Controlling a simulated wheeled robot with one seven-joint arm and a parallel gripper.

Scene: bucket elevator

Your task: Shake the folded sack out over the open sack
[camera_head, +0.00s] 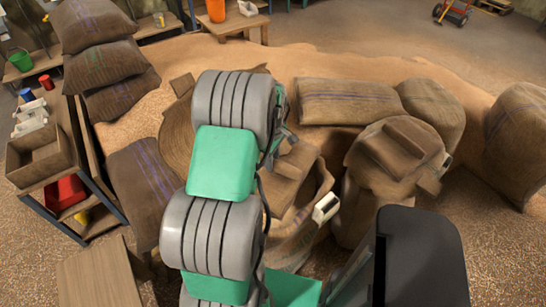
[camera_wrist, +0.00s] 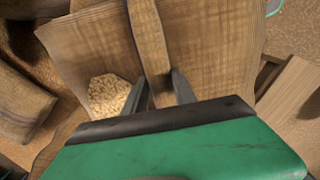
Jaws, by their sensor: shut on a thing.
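My gripper (camera_wrist: 161,92) shows in the wrist view with its two dark fingers closed on a narrow brown cloth strip, seemingly the folded sack (camera_wrist: 148,38). The strip hangs or lies against a wide woven sack cloth (camera_wrist: 210,50); I cannot tell whether they touch. Pale grain (camera_wrist: 110,94) shows left of the fingers, apparently inside the open sack. In the head view, a standing sack with an open mouth (camera_head: 292,247) is right of my arm, with brown flaps at its top. My gripper is hidden behind my arm there.
Another standing sack (camera_head: 350,212) with flaps on top is to the right. A full sack (camera_head: 348,100) lies behind. Stacked sacks (camera_head: 100,65) are at the back left. A shelf with a wooden box (camera_head: 38,158) and a wooden stool (camera_head: 100,277) stand left. Spilled grain covers the floor.

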